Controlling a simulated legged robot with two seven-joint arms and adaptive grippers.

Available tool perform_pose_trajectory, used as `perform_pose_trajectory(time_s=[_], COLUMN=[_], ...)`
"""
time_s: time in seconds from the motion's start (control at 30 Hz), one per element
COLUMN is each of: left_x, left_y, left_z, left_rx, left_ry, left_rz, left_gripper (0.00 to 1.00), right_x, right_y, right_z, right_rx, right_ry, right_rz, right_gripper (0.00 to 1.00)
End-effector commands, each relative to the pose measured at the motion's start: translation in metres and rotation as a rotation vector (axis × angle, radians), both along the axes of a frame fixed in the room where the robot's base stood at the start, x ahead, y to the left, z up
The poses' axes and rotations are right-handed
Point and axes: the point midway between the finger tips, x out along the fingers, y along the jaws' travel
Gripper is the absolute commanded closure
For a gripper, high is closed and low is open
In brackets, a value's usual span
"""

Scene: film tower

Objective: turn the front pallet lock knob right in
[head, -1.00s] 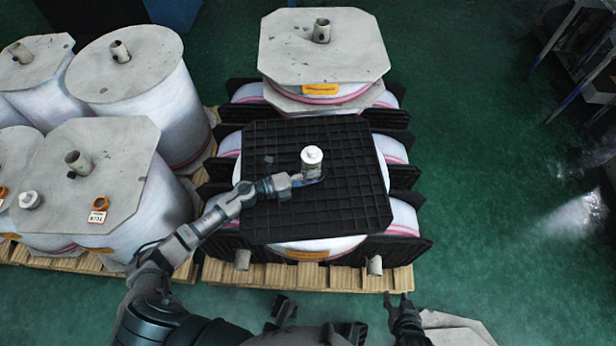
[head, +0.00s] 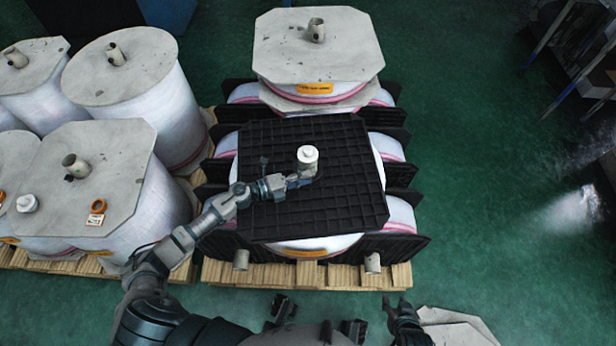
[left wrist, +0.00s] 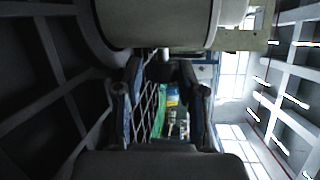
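The front pallet lock knob (head: 308,154) is a white cap on a short grey post, upright at the middle of the black ribbed pallet (head: 262,222). My left gripper (head: 304,181) is beside the post, low over the pallet and just below the cap in the head view. In the left wrist view, its two fingers (left wrist: 158,100) stand apart with a gap between them. The grey post (left wrist: 155,22) and white cap (left wrist: 232,12) cross the top of that view, outside the gap; I cannot tell whether they touch a finger. My right gripper (head: 396,304) is open and empty at the bottom right.
The pallet lies on white wrapped film rolls. A grey-topped stack (head: 335,55) with its own post stands behind.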

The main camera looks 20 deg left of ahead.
Motion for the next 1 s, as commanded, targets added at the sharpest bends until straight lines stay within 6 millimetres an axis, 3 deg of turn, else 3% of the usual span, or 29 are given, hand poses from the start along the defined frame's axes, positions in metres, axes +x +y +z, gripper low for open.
perform_pose_trajectory(time_s=[0.3, 0.5, 1.0], left_x=[-0.043, -0.062, -0.068], left_y=[0.052, 0.076, 0.083], left_z=[0.006, 0.011, 0.013], left_rx=[0.004, 0.003, 0.002], left_ry=[0.006, 0.005, 0.002], left_rz=[-0.001, -0.001, -0.003], left_gripper=[0.61, 0.61, 0.61], right_x=[0.000, 0.000, 0.000], right_y=[0.000, 0.000, 0.000], right_z=[0.000, 0.000, -0.001], right_rx=[0.000, 0.001, 0.000], right_ry=[0.000, 0.001, 0.002], right_rz=[0.000, 0.001, 0.000], right_gripper=[0.60, 0.60, 0.60])
